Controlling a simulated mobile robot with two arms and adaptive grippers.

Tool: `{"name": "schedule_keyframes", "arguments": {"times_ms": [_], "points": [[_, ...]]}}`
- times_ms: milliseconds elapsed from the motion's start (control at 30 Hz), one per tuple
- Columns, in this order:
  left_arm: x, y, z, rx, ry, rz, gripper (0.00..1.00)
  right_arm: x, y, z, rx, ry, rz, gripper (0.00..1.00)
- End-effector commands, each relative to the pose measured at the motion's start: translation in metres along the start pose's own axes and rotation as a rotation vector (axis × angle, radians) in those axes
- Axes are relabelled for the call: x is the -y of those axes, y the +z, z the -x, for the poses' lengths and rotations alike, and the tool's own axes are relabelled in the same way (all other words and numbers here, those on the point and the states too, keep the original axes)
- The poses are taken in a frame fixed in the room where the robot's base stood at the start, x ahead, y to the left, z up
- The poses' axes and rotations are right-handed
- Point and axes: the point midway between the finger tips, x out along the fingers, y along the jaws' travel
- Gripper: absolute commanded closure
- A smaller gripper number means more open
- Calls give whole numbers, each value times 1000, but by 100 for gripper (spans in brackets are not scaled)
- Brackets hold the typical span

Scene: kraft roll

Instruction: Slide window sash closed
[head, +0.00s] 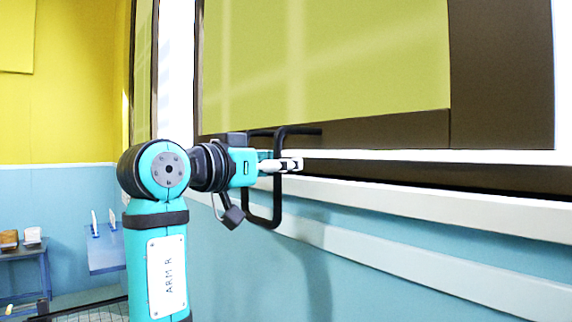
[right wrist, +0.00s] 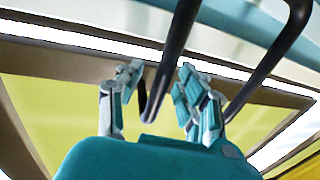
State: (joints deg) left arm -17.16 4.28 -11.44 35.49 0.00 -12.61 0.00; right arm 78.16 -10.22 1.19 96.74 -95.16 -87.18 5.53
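The window sash has a dark brown frame (head: 495,80) around a yellow-green pane (head: 330,60); it also shows in the right wrist view (right wrist: 60,110). A black loop handle (head: 278,200) hangs at the sash's lower left. In the right wrist view the handle (right wrist: 176,45) passes between the fingers of my right gripper (right wrist: 158,82). The fingers stand apart, with space visible beside the bar; I cannot tell whether either touches it. In the head view my right gripper (head: 290,163) is at the handle, pointing right. My left gripper is not in view.
A white sill (head: 420,205) runs below the sash, with a pale blue wall (head: 400,285) under it. A white upright (head: 176,75) stands left of the sash. At far left are a blue bench (head: 30,254) with small blocks and a blue holder (head: 105,250).

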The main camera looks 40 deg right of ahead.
Motion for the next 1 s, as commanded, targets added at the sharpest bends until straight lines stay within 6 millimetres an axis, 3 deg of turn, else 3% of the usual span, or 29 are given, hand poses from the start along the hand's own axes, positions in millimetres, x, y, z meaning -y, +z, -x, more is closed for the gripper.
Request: {"name": "schedule_keyframes", "arguments": {"times_ms": [167, 467, 1000], "points": [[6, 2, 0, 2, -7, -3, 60, 0, 0, 0, 0, 0, 0, 62], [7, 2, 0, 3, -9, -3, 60, 0, 0, 0, 0, 0, 0, 100], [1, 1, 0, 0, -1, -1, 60, 0, 1, -1, 2, 0, 0, 100]]}}
